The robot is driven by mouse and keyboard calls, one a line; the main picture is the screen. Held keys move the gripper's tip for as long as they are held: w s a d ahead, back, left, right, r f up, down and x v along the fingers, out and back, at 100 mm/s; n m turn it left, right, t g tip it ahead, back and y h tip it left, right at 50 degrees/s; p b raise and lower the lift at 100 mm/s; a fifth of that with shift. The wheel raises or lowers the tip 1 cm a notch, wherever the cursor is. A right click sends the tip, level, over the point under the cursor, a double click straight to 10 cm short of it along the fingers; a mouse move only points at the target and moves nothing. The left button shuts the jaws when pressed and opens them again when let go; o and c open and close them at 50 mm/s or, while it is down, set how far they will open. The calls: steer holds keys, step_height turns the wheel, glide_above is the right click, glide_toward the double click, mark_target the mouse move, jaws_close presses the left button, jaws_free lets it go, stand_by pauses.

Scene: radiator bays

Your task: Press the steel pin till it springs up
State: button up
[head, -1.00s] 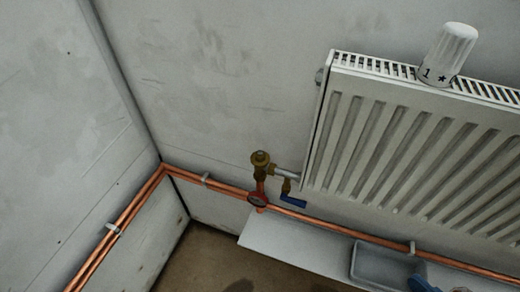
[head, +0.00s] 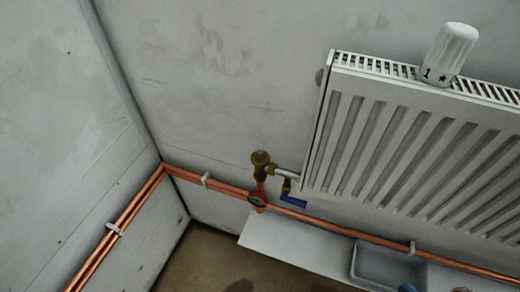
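A brass valve body (head: 261,165) stands on the copper pipe just left of the radiator (head: 400,150). Its top is bare; a steel pin there is too small to make out. A white thermostatic head (head: 449,54) marked with a 1 and a star stands tilted on the radiator's top grille. My gripper is not in view.
A blue lever handle (head: 293,202) hangs by the valve. Copper pipes (head: 228,188) run along the wall. A white shelf (head: 290,246) below holds a grey tray (head: 388,266). A blue thing (head: 407,288) shows at the bottom edge. The wall left of the valve is clear.

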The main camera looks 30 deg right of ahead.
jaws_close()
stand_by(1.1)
